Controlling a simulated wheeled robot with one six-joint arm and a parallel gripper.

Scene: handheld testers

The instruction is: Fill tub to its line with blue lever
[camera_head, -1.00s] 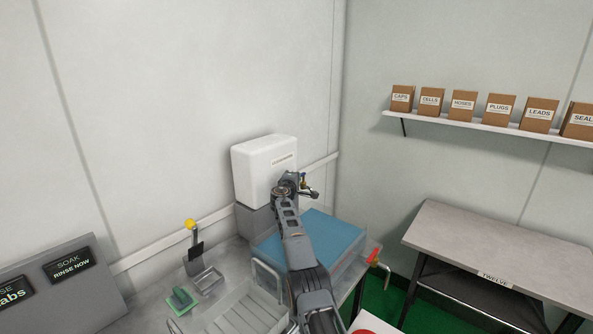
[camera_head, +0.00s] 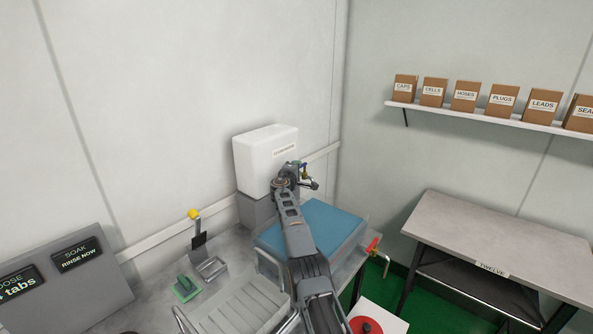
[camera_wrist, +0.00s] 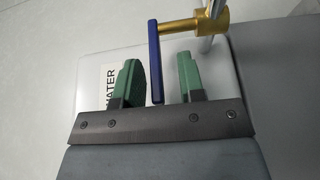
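In the wrist view, the blue lever (camera_wrist: 155,62) hangs from a brass fitting (camera_wrist: 190,24) and lies between the green fingers of my gripper (camera_wrist: 158,80). The fingers are open, with gaps on both sides of the lever. In the head view, my gripper (camera_head: 310,182) is beside the white water tank (camera_head: 262,160), and the lever is too small to make out clearly. The tub (camera_head: 338,262) stands in front of the tank, its top a flat blue surface (camera_head: 318,222). My arm covers part of it, and I cannot make out a fill line.
A red-handled tap (camera_head: 373,246) sits at the tub's right side. A display (camera_head: 76,255) reads "SOAK RINSE NOW". A side table (camera_head: 500,230) stands right.

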